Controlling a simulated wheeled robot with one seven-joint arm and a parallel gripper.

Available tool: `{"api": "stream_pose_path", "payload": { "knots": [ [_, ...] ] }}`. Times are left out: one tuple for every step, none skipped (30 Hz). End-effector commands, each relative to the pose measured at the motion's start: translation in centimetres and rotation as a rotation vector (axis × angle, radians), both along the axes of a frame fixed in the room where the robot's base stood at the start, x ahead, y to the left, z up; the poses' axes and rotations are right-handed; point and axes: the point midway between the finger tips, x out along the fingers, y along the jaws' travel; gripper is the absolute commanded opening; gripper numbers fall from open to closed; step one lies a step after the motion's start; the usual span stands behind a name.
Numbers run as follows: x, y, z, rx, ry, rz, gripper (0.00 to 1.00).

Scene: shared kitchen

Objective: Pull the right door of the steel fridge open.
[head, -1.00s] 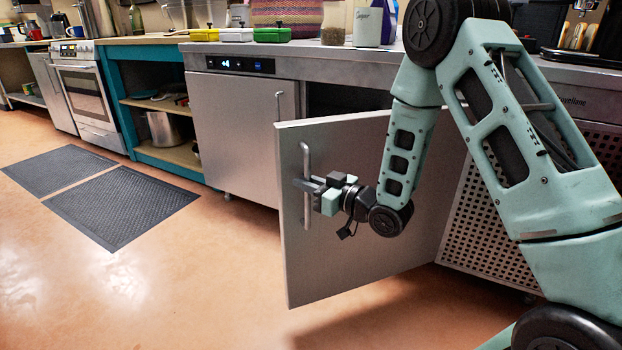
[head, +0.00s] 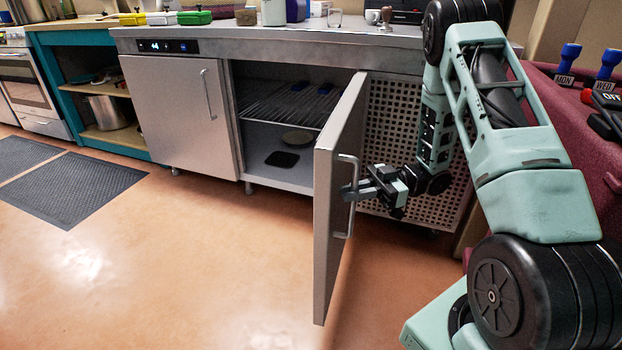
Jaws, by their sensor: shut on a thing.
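The steel fridge (head: 184,110) stands under the counter, with its left door shut. Its right door (head: 330,215) stands wide open, swung out toward me and seen almost edge-on. The door's vertical bar handle (head: 349,212) is on its outer face, near the free edge. My gripper (head: 352,191) is shut on this handle from the right side. The fingertips are small here and partly merge with the handle.
A perforated panel (head: 392,110) is right of the open door. A dark red surface with stamps (head: 600,185) stands close to my arm at right. Dark mats (head: 75,185) lie at left. The orange floor (head: 230,260) before the fridge is clear.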

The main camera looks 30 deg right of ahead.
Motion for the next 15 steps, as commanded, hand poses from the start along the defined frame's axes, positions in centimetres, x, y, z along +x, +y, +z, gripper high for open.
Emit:
{"api": "stream_pose_path", "payload": {
  "knots": [
    [-1.0,-1.3,0.2,0.001,0.002,0.023,0.00],
    [-1.5,-2.0,0.2,0.001,0.001,0.040,0.00],
    [-2.3,-2.8,0.2,0.002,0.002,0.044,0.00],
    [-2.7,-3.4,0.2,0.002,0.002,0.041,0.00],
    [-3.2,-3.9,0.2,0.002,0.003,0.041,0.00],
    [-3.6,-4.6,0.2,0.002,0.002,0.042,0.00],
    [-4.0,-5.1,0.2,0.001,0.001,0.042,0.00],
    [-4.3,-5.5,0.1,0.001,0.001,0.042,0.00],
    [-4.6,-5.9,0.1,0.001,0.001,0.043,0.00],
    [-4.8,-6.3,0.1,0.001,0.001,0.044,0.00],
    [-5.0,-6.6,0.1,0.001,0.001,0.043,0.00],
    [-5.2,-6.9,0.1,0.001,0.000,0.043,0.00],
    [-5.3,-7.1,0.1,0.001,0.000,0.044,0.00],
    [-5.4,-7.3,0.1,0.001,0.000,0.045,0.00],
    [-5.6,-7.4,0.1,0.001,0.000,0.045,0.00]
  ]
}}
